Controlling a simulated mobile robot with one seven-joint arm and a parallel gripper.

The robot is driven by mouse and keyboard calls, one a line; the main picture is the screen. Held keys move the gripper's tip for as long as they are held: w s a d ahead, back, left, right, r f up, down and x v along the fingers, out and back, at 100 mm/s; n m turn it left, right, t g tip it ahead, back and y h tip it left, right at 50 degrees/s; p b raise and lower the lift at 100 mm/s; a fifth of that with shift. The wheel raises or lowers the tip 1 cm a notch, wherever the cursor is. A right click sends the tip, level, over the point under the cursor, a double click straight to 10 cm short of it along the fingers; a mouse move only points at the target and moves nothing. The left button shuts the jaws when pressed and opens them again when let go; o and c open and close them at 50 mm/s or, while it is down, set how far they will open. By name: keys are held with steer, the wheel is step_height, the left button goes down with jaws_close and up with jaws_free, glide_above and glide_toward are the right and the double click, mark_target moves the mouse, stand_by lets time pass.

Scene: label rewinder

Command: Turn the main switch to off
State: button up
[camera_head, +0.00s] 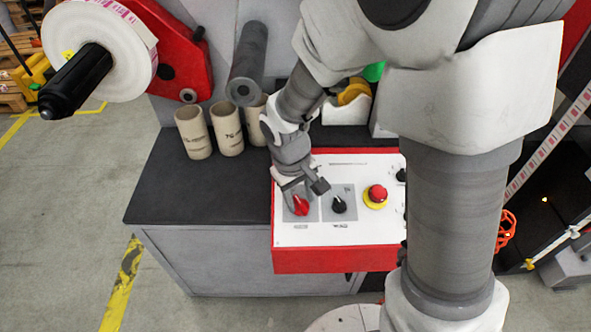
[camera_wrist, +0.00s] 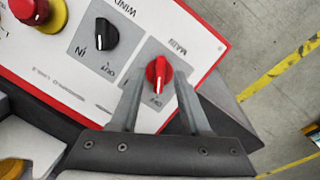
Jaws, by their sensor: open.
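The main switch is a red rotary knob (camera_wrist: 158,74) on a grey plate marked MAIN, at the left of the control panel; it also shows in the head view (camera_head: 301,205). In the wrist view a white line on the knob points down the picture toward small lettering that I cannot read surely. My gripper (camera_wrist: 157,82) is open, with one finger on each side of the knob. Gaps show between knob and fingers in the wrist view; their height over the plate is hard to tell. In the head view my gripper (camera_head: 304,186) partly hides the plate.
A black rotary switch (camera_head: 339,204) and a red emergency button on a yellow base (camera_head: 376,196) sit right of the knob on the white, red-edged panel (camera_head: 295,236). Several cardboard cores (camera_head: 194,132) stand on the dark bench (camera_head: 170,190) behind left.

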step_height(320, 180, up, 16)
steer(key=s+a+p, duration=0.1)
steer(key=a+p, duration=0.1)
steer(key=s+d+r+m+t+y, duration=0.1)
steer(key=s+d+r+m+t, duration=0.3)
steer(key=s+d+r, duration=0.4)
steer(key=shift+s+d+m+t+p, duration=0.4)
steer(key=shift+s+d+m, duration=0.4)
steer(key=shift+s+d, duration=1.2)
steer(key=shift+w+d+r, duration=0.1)
steer(key=shift+w+d, duration=0.25)
steer(key=shift+w, duration=0.05)
